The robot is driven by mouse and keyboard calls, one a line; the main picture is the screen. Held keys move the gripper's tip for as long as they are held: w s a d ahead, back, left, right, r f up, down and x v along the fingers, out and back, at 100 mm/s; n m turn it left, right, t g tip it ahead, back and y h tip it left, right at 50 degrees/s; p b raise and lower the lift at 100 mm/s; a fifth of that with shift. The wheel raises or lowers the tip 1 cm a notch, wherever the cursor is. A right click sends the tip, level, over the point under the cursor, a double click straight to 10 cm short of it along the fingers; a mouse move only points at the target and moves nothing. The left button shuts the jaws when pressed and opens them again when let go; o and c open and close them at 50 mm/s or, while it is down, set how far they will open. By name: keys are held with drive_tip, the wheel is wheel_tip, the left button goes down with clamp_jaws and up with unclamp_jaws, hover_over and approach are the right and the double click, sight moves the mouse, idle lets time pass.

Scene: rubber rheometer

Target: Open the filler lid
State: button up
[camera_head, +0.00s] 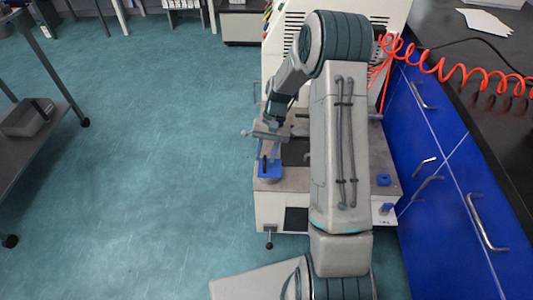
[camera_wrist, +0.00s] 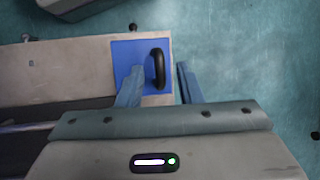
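The filler lid, a blue square plate (camera_wrist: 129,58) with a black loop handle (camera_wrist: 158,68), lies flat at the edge of the machine's top in the wrist view. In the head view the blue lid (camera_head: 276,171) shows at the machine's front left corner. My gripper (camera_wrist: 160,80) has its two blue fingers apart, one over the lid on the left of the handle and one to the right past the lid's edge. The handle shows between and beyond the fingers. I cannot tell whether the fingers touch it. In the head view my gripper (camera_head: 266,158) is just above the lid.
The rheometer's pale body (camera_head: 283,212) stands under and behind my arm. Blue cabinets (camera_head: 433,140) with a dark worktop (camera_head: 480,60) line the right side. A coiled orange hose (camera_head: 440,65) hangs there. The floor to the left is clear up to a grey cart (camera_head: 30,120).

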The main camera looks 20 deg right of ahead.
clamp_jaws()
drive_tip(key=shift+d, duration=0.1)
